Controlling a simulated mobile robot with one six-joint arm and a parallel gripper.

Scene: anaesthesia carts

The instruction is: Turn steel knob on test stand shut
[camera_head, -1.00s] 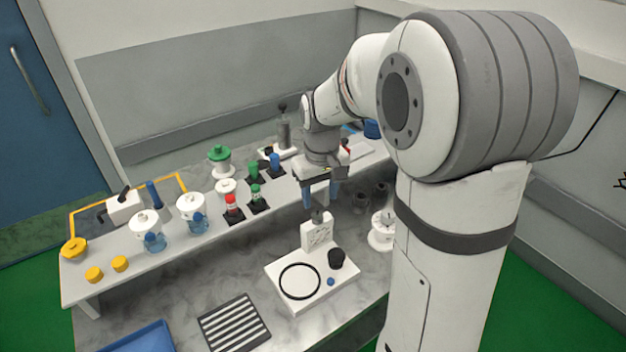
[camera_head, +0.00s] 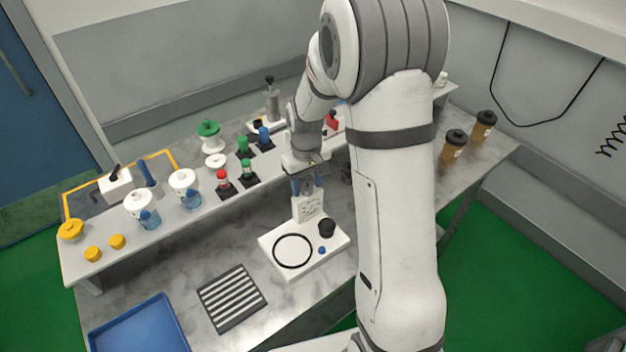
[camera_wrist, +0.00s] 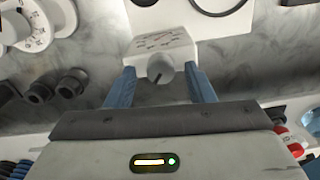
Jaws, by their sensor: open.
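The test stand (camera_head: 273,245) is a white base on the lower counter with a black ring, a black cup and a small blue button on top. An upright white block (camera_head: 307,207) with printed markings stands at its back. The steel knob (camera_wrist: 160,69) is a grey round knob with a dark pointer line, on the face of that block in the wrist view. My gripper (camera_head: 308,187) is open with blue fingers, at the block. In the wrist view my gripper (camera_wrist: 160,88) has one finger on each side of the knob, with visible gaps. Contact cannot be seen.
A raised shelf (camera_head: 200,218) behind holds vaporizer-like jars, coloured bottles and yellow caps. A striped dark rack (camera_head: 232,297) and blue tray (camera_head: 140,325) lie at front left. In the wrist view, dark fittings (camera_wrist: 72,84) and a white dial (camera_wrist: 35,30) are at left.

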